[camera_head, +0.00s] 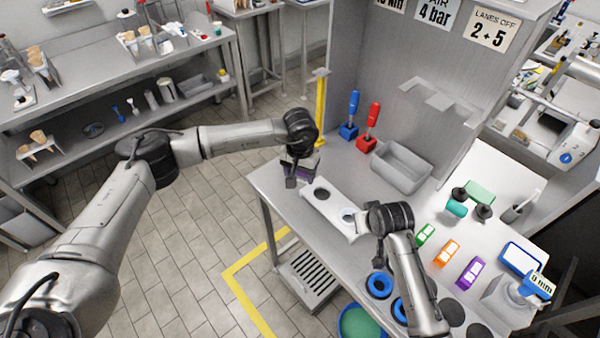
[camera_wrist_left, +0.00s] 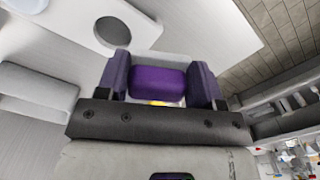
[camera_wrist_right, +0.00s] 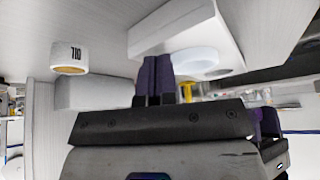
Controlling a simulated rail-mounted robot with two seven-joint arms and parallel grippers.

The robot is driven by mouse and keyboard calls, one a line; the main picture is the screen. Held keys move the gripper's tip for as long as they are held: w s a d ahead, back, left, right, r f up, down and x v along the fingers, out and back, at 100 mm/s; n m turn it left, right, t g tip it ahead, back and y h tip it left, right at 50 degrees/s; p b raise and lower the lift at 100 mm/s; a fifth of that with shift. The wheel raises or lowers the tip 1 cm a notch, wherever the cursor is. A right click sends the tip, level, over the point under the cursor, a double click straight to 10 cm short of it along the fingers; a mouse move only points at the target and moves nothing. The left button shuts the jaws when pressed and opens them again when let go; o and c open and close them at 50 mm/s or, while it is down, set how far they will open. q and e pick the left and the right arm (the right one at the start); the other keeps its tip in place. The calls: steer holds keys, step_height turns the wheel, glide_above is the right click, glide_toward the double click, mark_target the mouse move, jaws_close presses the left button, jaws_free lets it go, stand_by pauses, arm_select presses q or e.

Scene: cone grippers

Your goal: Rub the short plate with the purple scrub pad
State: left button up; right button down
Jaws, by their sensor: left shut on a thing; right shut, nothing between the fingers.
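The purple scrub pad (camera_wrist_left: 158,84) sits between the fingers of my left gripper (camera_head: 293,178), which is shut on it; the gripper also shows in the left wrist view (camera_wrist_left: 160,80). A pale plate (camera_head: 314,207) with a dark round hole lies on the metal table; it may be the short plate. My left gripper is at its far-left end. I cannot tell whether the pad touches it. A white ring (camera_head: 347,215) is at the plate's other end. My right gripper (camera_wrist_right: 155,78) is shut and empty near that end; its fingers are mostly hidden in the head view.
A grey bin (camera_head: 402,168) and blue (camera_head: 351,112) and red (camera_head: 371,122) handled tools stand behind the plate. Green, orange (camera_head: 446,251) and purple (camera_head: 470,273) blocks and blue rings (camera_head: 379,284) lie to the right.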

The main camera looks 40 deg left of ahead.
arm_select(q)
steer(key=shift+r, duration=0.2)
arm_select(e)
steer(key=shift+r, duration=0.15)
